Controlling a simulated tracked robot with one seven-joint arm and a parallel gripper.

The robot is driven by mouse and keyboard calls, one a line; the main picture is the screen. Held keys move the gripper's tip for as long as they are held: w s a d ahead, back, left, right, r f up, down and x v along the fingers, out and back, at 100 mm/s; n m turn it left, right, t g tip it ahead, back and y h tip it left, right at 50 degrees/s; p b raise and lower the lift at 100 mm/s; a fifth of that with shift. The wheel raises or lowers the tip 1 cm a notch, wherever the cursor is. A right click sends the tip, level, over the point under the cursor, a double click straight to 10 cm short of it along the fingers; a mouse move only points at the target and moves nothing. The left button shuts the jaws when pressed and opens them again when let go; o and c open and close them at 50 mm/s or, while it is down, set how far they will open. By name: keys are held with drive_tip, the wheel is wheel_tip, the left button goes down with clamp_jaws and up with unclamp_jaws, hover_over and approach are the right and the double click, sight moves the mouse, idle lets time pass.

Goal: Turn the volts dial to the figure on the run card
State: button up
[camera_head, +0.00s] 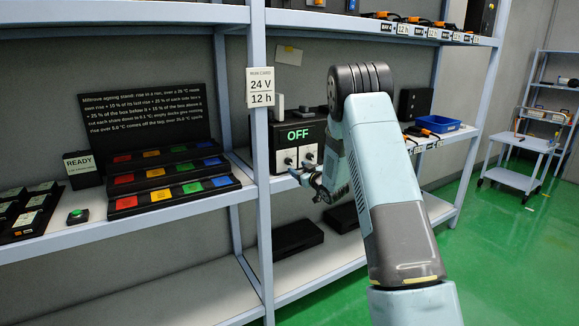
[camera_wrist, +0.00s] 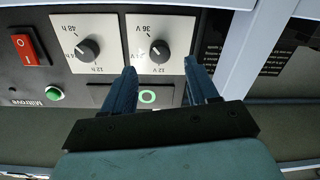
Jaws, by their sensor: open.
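The run card (camera_head: 261,87) on the shelf post reads 24 V and 12 h. The power unit behind it has a green OFF display (camera_head: 299,134) and two white dial plates below. In the wrist view, upside down, the volts dial (camera_wrist: 159,51) is a black knob on a white plate marked 36 V and 12 V, with a partly legible mark between. I cannot read its pointer clearly. My gripper (camera_wrist: 160,68) is open, its fingers at either side below the volts dial in the picture, holding nothing. In the head view my gripper (camera_head: 318,183) is beside the unit's front.
The hours dial (camera_wrist: 87,51) is left of the volts dial in the wrist view, with a red rocker switch (camera_wrist: 30,47) and a green button (camera_wrist: 54,93) farther left. A shelf post (camera_wrist: 238,55) stands close on the right. A blue bin (camera_head: 437,124) sits farther along the shelf.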

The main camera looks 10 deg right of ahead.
sight(290, 163)
drive_tip(key=shift+x, duration=2.85)
drive_tip(key=shift+c, duration=0.4)
